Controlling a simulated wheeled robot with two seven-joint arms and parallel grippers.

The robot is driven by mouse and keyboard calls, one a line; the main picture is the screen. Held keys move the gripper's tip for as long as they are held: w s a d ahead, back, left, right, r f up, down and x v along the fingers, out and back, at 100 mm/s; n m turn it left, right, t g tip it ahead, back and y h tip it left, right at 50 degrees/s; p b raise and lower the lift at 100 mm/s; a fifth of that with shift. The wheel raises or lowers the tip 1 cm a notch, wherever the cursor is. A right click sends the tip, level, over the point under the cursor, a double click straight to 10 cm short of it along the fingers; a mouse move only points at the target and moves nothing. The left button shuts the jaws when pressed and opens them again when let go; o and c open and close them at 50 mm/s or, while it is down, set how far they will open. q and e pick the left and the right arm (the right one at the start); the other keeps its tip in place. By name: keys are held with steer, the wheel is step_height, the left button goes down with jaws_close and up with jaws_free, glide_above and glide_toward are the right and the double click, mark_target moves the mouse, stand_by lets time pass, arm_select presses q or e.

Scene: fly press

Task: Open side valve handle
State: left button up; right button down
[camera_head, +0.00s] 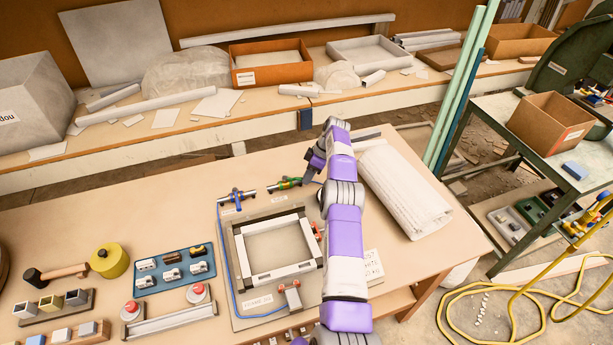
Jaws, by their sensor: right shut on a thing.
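A green and yellow valve (285,184) lies at the back edge of the fixture plate on the bench. A second valve, dark with blue parts (237,196), lies to its left. My right gripper (311,172) reaches over the fixture's right side to the right end of the green valve. It is shut there on what appears to be the side valve handle, which is mostly hidden by the dark gripper body. How far the handle is turned cannot be told. My left gripper is not in view.
A white square frame (249,272) sits on the fixture plate, with a blue hose (228,270) along its left. A white roll (403,188) lies right of my arm. A blue tray of small parts (148,284) and a yellow drum (108,261) are left.

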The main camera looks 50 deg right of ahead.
stand_by(0.5)
steer(key=c, duration=1.1)
jaws_free()
steer(key=shift+r, duration=0.1)
step_height(320, 180, up, 8)
steer(key=p, duration=0.4)
steer(key=shift+r, duration=0.15)
steer(key=shift+r+p, duration=0.75)
steer(key=shift+p, duration=0.05)
